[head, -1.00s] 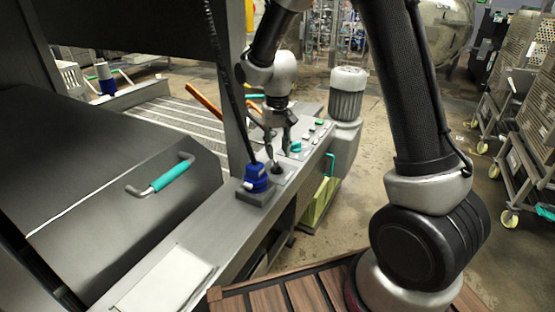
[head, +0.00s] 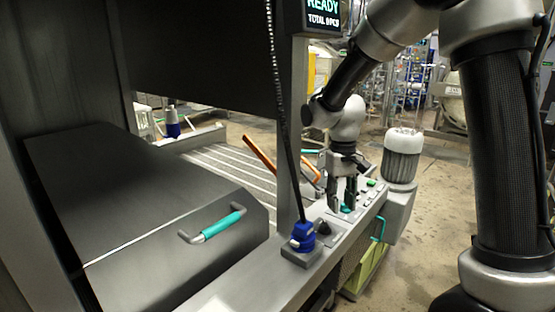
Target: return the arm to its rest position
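My gripper (head: 342,207) points down above the control ledge (head: 237,283) of the machine, near its buttons. Its two fingers are apart, with nothing seen between them. A teal button (head: 347,209) is close by the fingertips; I cannot tell whether they touch it. My arm reaches in from the upper right and bends down to the gripper.
A blue plug with a black cable (head: 303,236) stands on the ledge, left of my gripper. A dark cover with a teal handle (head: 222,224) lies at left. Orange bars (head: 260,156) stand behind. A grey motor (head: 403,155) is at right. A display (head: 323,17) reads READY.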

